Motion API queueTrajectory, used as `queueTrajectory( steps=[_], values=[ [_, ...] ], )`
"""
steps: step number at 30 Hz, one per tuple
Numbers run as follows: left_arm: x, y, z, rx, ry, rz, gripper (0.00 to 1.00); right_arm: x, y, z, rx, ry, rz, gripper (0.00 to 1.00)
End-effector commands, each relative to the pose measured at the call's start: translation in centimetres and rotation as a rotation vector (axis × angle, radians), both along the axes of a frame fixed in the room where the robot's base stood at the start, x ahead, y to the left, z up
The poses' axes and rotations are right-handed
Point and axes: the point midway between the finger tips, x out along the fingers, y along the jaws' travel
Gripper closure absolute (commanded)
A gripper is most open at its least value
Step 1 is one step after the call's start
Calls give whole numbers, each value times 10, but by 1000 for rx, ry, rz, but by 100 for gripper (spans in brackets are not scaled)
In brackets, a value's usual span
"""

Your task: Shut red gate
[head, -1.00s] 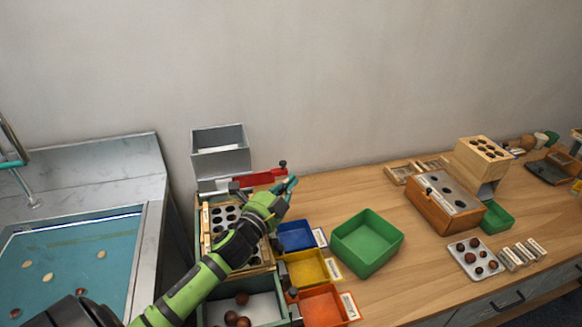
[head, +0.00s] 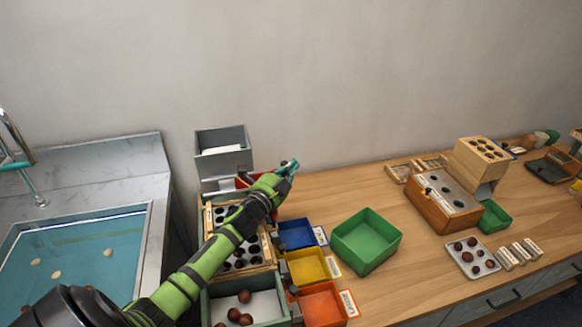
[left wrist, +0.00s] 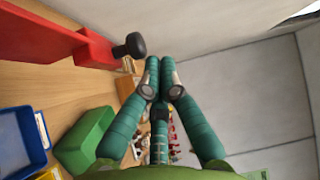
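The red gate (left wrist: 45,32) is a flat red bar with a black knob (left wrist: 130,46) at its end, at the upper left of the left wrist view. In the head view only a bit of the red gate (head: 242,183) shows; my arm hides the rest. My left gripper (head: 290,167) is by the gate, near the wall. In the left wrist view its green fingers (left wrist: 161,77) are together with nothing between them. The fingertips are just right of the knob; I cannot tell whether they touch it. My right gripper is not in view.
A grey hopper (head: 223,150) stands behind the gate. A wooden tray with round holes (head: 209,222) lies under my forearm. Blue (head: 313,246), yellow (head: 324,279), orange (head: 342,316) and green (head: 334,243) bins stand right. A sink (head: 153,240) is at left.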

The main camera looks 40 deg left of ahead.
Motion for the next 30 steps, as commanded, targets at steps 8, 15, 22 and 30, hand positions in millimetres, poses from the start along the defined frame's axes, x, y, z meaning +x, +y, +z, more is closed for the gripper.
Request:
queueTrajectory(
  steps=[8, 15, 22, 30],
  values=[
    [-19, 16, 0, 4, 4, 2, 100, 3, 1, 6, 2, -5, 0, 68],
    [-44, 37, 0, 2, 1, 1, 100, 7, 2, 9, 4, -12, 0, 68],
    [-44, 38, 0, 1, 0, 0, 100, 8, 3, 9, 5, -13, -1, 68],
    [-41, 37, 3, 0, -1, 0, 100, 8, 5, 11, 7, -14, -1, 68]
  ],
)
